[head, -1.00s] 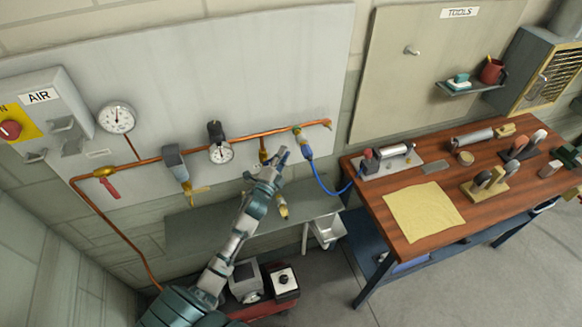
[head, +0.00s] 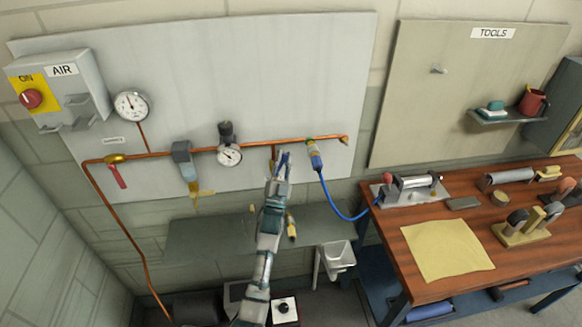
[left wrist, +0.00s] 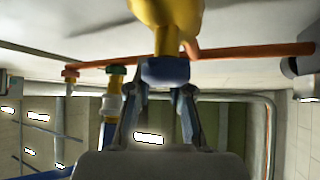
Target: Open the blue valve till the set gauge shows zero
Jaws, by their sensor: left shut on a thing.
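My left gripper (head: 283,163) is at the copper pipe, left of the blue hose's coupling. In the left wrist view its two fingers (left wrist: 160,105) are shut on the blue valve handle (left wrist: 165,71). A yellow valve body (left wrist: 167,18) sits just beyond the handle, in front of the pipe. In the head view the fingers mostly hide this valve. A small round gauge (head: 230,155) with a dark knob above it sits on the pipe to the left. A larger gauge (head: 131,105) is further left. Both needles are too small to read surely. My right gripper is out of view.
The copper pipe (head: 205,149) runs along the grey wall panel, with a red-handled valve (head: 117,175) at left. A blue hose (head: 333,203) hangs from its coupling (head: 315,155) toward the wooden bench (head: 400,270). A grey shelf (head: 205,238) lies below the pipe.

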